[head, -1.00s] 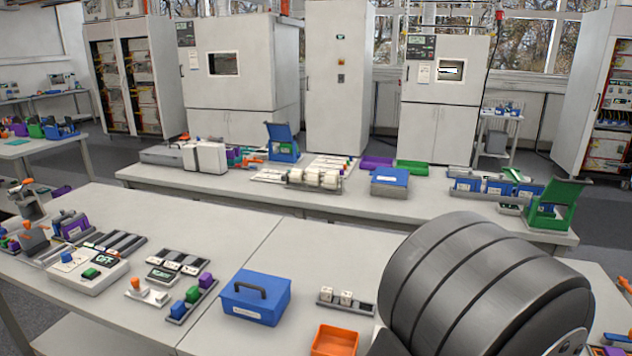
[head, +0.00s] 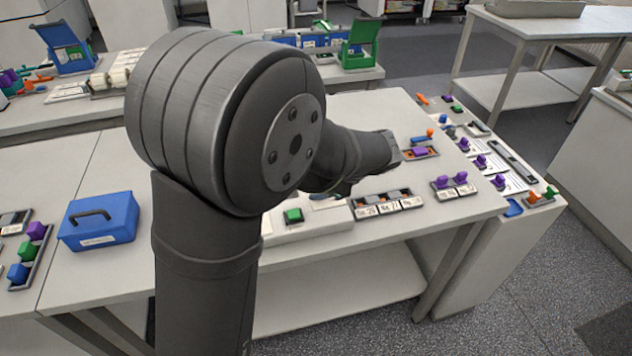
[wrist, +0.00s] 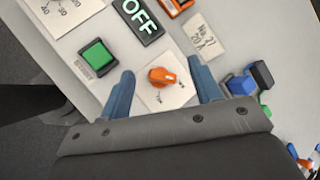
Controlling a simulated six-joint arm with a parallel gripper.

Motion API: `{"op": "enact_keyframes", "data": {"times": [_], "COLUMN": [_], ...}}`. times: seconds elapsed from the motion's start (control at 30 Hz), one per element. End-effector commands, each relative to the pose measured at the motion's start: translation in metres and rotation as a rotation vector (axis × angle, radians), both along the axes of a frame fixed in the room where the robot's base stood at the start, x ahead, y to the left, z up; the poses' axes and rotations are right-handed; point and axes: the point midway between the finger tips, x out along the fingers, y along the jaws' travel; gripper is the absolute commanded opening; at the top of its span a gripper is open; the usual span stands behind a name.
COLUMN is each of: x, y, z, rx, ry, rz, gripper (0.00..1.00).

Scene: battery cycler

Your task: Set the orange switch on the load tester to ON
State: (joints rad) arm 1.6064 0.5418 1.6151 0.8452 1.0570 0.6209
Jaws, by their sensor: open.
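The orange switch (wrist: 162,77) is a small round knob on a pale square plate of the white load tester (wrist: 70,52). The tester's dark display (wrist: 138,20) reads OFF, and a green button (wrist: 97,57) sits to the left of the switch. Small marks by the knob are too small to read. My gripper (wrist: 160,68) is open, its two blue fingers on either side of the switch and apart from it. In the head view my arm hides the switch; part of the white tester (head: 283,231) with its green button (head: 293,216) shows.
Beside the tester are a strip of labelled switches (head: 385,204) and a tray with purple knobs (head: 453,186). A blue box with a handle (head: 98,221) stands on the left. In the wrist view, blue, black and green pieces (wrist: 250,82) lie right of my fingers.

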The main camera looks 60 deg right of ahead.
Motion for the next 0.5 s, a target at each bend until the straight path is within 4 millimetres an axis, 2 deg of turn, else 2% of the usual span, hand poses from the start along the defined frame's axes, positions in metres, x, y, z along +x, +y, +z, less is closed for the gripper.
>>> {"op": "enact_keyframes", "data": {"times": [0.2,0.5], "x": [0.013,0.018], "y": [-0.001,-0.005], "z": [0.026,0.067], "rx": [-0.297,-0.649], "ry": [0.156,0.336], "rz": [0.543,1.358], "gripper": [0.58,0.58]}}
